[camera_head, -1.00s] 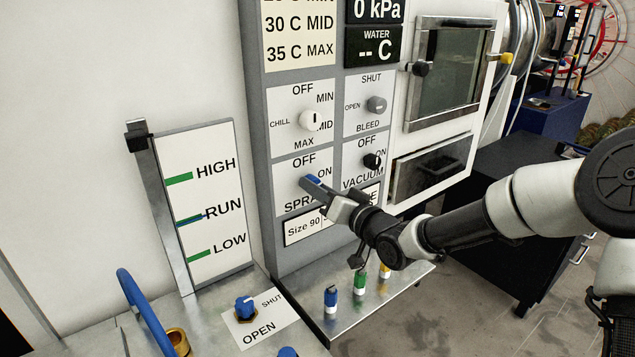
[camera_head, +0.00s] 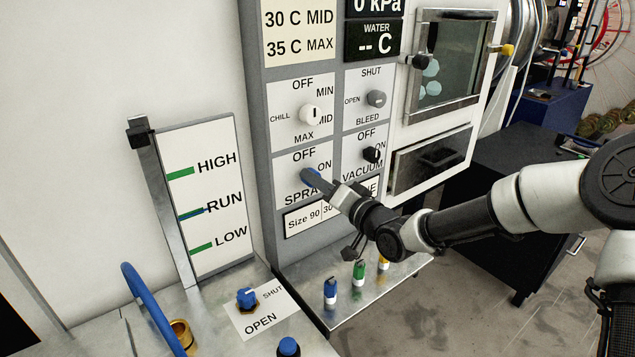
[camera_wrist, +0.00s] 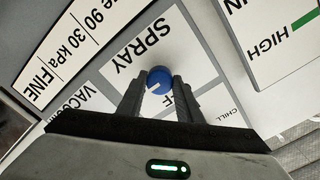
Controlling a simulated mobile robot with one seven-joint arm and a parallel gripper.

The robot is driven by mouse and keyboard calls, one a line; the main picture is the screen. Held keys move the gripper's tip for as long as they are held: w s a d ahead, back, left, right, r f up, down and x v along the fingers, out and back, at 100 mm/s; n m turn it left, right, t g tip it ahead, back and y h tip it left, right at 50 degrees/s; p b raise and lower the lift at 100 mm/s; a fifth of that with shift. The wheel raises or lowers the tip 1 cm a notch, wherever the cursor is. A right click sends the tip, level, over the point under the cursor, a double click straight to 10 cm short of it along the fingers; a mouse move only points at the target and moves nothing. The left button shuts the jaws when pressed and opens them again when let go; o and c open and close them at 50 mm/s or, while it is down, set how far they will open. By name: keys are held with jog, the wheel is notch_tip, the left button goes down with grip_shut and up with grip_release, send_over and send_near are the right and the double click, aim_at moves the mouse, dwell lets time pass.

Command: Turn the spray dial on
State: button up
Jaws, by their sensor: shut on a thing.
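The spray dial (camera_wrist: 159,77) is a round blue knob on the panel square lettered SPRAY, OFF and ON. In the head view the blue spray dial (camera_head: 309,178) shows mostly behind my gripper (camera_head: 318,182). In the wrist view the two fingers of my gripper (camera_wrist: 158,95) stand on either side of the knob and are shut on it. A white mark on the knob shows there. Through the window (camera_head: 447,65) at upper right, pale round blobs show inside.
The white chill dial (camera_head: 310,114), grey bleed dial (camera_head: 376,98) and black vacuum dial (camera_head: 372,155) sit close around. Below, a metal shelf (camera_head: 345,307) bears several small capped bottles. A blue valve knob (camera_head: 246,297) is at lower left.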

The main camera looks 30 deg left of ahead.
jog(key=o, duration=1)
jog(key=shift+o, duration=0.2)
jog(key=p+v, duration=0.1)
jog(key=v, duration=1.6)
jog(key=shift+d, duration=0.2)
jog(key=shift+s, duration=0.1)
